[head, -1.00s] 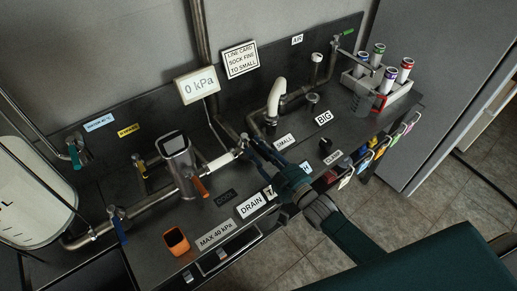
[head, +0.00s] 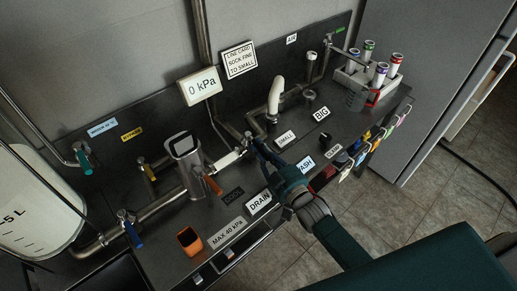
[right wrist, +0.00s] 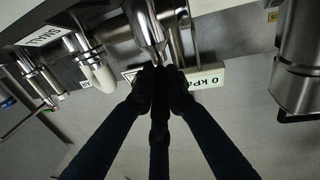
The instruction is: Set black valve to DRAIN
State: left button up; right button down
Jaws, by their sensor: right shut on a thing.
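The DRAIN label (head: 259,202) lies on the bench in front, left of the forearm. A partly covered label reading "ASH" (head: 306,165) lies right of it. My left gripper is not in view.
The gauge (head: 200,87) reads 0 kPa. A rack of capped tubes (head: 392,87) stands at the back right. Several coloured tags (head: 366,145) hang at the right edge.

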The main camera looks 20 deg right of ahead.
jog(key=shift+a, duration=0.3)
jog(key=shift+a+m+h, duration=0.1)
jog(key=shift+m+h, duration=0.6)
jog(key=shift+h, duration=0.2)
jog(key=shift+s+a+m+t+h, duration=0.1)
jog(key=shift+a+m+t+h, duration=0.25)
jog(key=shift+h, duration=0.65)
jog(key=c, duration=1.7)
grip_release()
jog(key=shift+f, duration=0.1)
jog(key=shift+c, duration=0.2)
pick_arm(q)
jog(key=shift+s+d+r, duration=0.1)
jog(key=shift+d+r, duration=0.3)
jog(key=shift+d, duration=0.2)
pick_arm(e)
jog(key=s, duration=1.2)
jog(key=shift+d, duration=0.15)
